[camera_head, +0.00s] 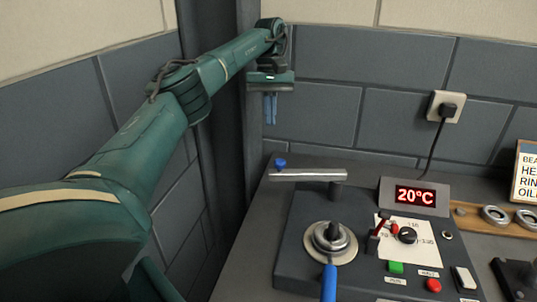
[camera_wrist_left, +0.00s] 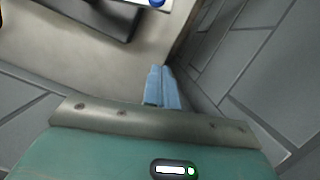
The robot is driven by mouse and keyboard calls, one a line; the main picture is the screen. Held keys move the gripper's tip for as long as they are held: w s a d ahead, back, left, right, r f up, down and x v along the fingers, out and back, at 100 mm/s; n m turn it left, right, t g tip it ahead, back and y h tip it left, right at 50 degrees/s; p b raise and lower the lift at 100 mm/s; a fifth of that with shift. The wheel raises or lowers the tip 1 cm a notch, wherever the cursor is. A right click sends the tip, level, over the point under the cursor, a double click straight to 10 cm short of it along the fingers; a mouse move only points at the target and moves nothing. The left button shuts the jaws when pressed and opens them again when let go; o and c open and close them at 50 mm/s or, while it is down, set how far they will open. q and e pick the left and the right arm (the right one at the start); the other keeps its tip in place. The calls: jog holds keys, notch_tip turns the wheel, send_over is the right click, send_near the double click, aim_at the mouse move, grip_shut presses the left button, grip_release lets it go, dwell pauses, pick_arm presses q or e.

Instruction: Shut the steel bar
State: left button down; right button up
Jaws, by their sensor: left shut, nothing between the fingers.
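The steel bar (camera_head: 307,175) is a grey bar over the back left of the dark machine (camera_head: 300,255) in the head view. Its right end meets a short post (camera_head: 337,190); its left end reaches past the machine's back left edge. A small blue knob (camera_head: 280,163) shows at the left end; a blue knob also shows at the top of the left wrist view (camera_wrist_left: 157,2). My left gripper (camera_head: 270,122) hangs above and behind that end, clear of the bar. Its blue fingers are together and empty, also in the left wrist view (camera_wrist_left: 158,70). My right gripper is out of view.
A round metal hub (camera_head: 331,241) with a blue-handled lever (camera_head: 329,283) stands in front of the bar. A red display (camera_head: 415,196) and a red-handled switch (camera_head: 380,230) are to the right. The grey wall (camera_head: 315,100) is close behind my left gripper.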

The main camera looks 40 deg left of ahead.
pick_arm(q)
jog(key=s+d+f+p, duration=0.1)
jog(key=s+d+f, duration=0.3)
jog(key=f, duration=0.5)
jog(key=shift+s+d+f, duration=0.25)
jog(key=shift+s, duration=0.2)
jog(key=shift+d, duration=0.1)
